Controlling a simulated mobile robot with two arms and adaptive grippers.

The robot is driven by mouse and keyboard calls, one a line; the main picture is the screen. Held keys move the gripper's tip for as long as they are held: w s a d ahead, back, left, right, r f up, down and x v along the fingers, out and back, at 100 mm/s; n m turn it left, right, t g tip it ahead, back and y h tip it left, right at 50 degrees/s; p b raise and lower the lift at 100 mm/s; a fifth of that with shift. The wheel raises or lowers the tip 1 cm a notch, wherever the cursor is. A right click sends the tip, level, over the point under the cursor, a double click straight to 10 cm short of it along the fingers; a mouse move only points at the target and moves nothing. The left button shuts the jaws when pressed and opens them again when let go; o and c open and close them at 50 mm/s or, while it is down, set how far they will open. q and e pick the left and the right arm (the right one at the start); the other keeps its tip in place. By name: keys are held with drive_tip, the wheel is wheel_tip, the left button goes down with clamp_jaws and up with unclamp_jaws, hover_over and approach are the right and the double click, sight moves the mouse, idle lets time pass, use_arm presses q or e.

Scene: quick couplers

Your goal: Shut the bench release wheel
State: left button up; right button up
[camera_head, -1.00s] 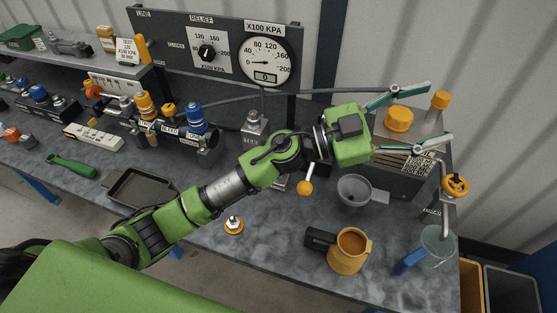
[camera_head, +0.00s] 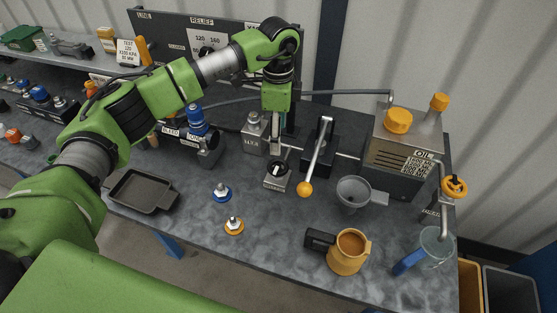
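An orange handwheel (camera_head: 454,187) sits on the bent pipe at the right end of the bench, above a clear jug (camera_head: 436,246) with a blue handle. I take it for the release wheel; the small label beside it is too small to read. The frame does not tell how far it is turned. My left gripper (camera_head: 275,138) points down near the middle of the bench, well left of the wheel, above a small block with a black knob (camera_head: 279,170). Its fingers are seen edge-on, so their opening cannot be told. My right gripper is not in view.
A funnel (camera_head: 353,193), an orange-knobbed lever (camera_head: 305,188) and an orange jug (camera_head: 348,252) stand on the bench between gripper and wheel. The panel (camera_head: 165,27) rises behind my arm.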

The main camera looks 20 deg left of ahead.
sight(279, 166)
use_arm(q)
wheel_tip(279, 166, down, 11)
drive_tip(key=p, duration=0.3)
drive_tip(key=shift+r, duration=0.1)
drive_tip(key=shift+f, duration=0.5)
drive_tip(key=c, duration=1.1)
